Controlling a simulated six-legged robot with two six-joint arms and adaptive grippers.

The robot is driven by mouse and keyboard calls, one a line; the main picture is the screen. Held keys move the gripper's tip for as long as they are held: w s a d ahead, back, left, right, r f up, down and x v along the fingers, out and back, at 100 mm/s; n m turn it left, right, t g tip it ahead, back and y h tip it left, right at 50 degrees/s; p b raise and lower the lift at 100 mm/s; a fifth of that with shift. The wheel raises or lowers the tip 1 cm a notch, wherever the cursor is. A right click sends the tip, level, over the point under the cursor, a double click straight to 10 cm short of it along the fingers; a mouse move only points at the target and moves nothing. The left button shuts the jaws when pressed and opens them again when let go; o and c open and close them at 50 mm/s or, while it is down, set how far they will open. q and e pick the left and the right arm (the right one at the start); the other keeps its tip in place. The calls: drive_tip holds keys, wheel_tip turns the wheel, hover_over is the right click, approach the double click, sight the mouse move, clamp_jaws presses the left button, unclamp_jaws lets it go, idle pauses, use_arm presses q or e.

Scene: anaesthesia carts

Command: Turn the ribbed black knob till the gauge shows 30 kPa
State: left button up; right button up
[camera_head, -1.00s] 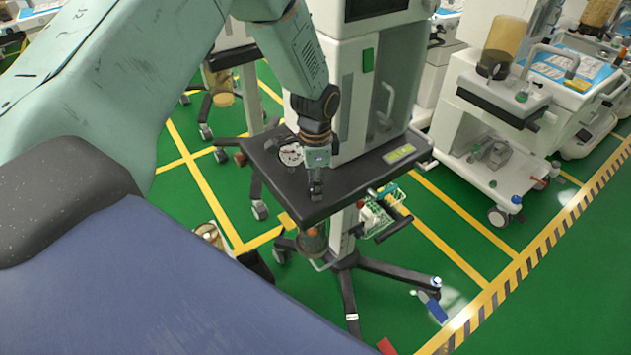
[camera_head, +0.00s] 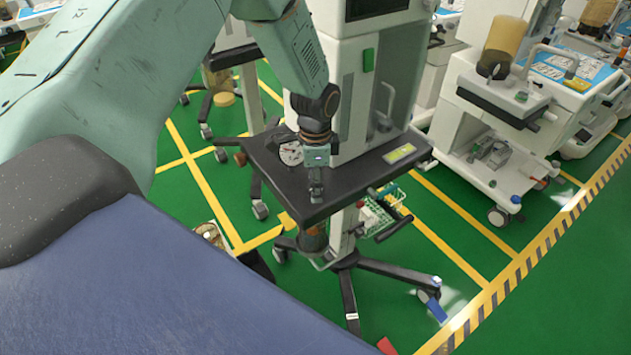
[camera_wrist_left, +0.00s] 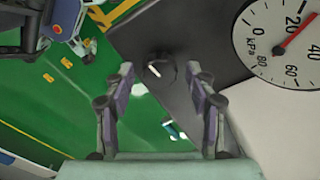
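The ribbed black knob (camera_wrist_left: 160,69), with a white mark on it, stands on a dark shelf in the left wrist view. The fingers of my left gripper (camera_wrist_left: 159,70) are apart, one on each side of the knob, with gaps visible. The white gauge (camera_wrist_left: 262,42) is cut off at the upper right; its red needle points between 20 and 40, nearer 20. In the head view my left gripper (camera_head: 316,194) points down over the shelf (camera_head: 350,182), beside the gauge (camera_head: 291,153). My right gripper does not show.
The shelf belongs to a wheeled cart (camera_head: 360,85) with a column behind my gripper. A green-edged basket (camera_head: 385,212) hangs below. Another white cart (camera_head: 495,135) stands at right. Green floor lies open at the lower right.

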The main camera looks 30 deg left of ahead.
use_arm(q)
wheel_tip(320, 180, up, 12)
idle(0.7)
drive_tip(key=shift+f, duration=0.1)
idle(0.4)
